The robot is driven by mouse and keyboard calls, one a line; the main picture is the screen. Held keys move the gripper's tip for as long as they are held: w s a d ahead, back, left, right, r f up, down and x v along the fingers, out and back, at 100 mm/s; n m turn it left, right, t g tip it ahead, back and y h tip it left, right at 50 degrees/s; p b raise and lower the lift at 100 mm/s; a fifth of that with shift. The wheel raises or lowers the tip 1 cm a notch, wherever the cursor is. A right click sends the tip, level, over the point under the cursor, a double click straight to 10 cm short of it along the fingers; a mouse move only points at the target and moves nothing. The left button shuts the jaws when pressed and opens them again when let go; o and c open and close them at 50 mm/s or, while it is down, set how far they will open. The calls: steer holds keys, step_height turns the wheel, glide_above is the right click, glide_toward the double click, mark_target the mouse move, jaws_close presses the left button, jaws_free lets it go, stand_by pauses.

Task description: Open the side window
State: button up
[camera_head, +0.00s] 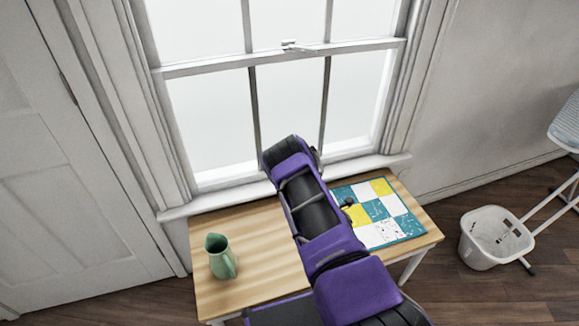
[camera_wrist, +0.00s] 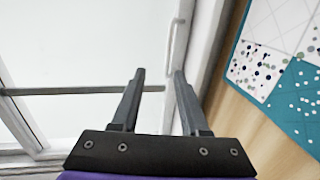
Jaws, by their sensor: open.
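The window (camera_head: 290,100) is a white sash window above the table. Its lower sash looks down against the white sill (camera_head: 185,208), and a latch (camera_head: 290,45) sits on the middle rail. In the wrist view, the glass (camera_wrist: 75,55) fills the left and the white bottom rail (camera_wrist: 208,38) runs along its right side. A slim pale bar, perhaps a lift handle, shows on that rail near the fingertips. My gripper (camera_wrist: 160,73) is open, its two dark fingers pointing at the rail; contact cannot be told. In the head view my purple arm hides the gripper and part of the sill.
A wooden table (camera_head: 245,222) stands below the window. A green pitcher (camera_head: 221,258) is on its left, and a teal, white and yellow patchwork mat (camera_head: 382,215) on its right. A white basket (camera_head: 490,240) and an ironing board (camera_head: 567,122) stand at right.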

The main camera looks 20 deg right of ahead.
steer(key=shift+y, duration=0.3)
steer(key=b+x, duration=0.1)
steer(key=x, duration=0.4)
steer(key=f+b+x, duration=0.1)
steer(key=x, duration=0.3)
steer(key=f+b+x, duration=0.1)
steer(key=x, duration=0.4)
steer(key=shift+w+a+f+b, duration=0.1)
steer(key=shift+a+f+b, duration=0.1)
steer(key=shift+a+b, duration=0.15)
steer(key=shift+x, duration=0.85)
steer(key=shift+r, duration=0.1)
jaws_close()
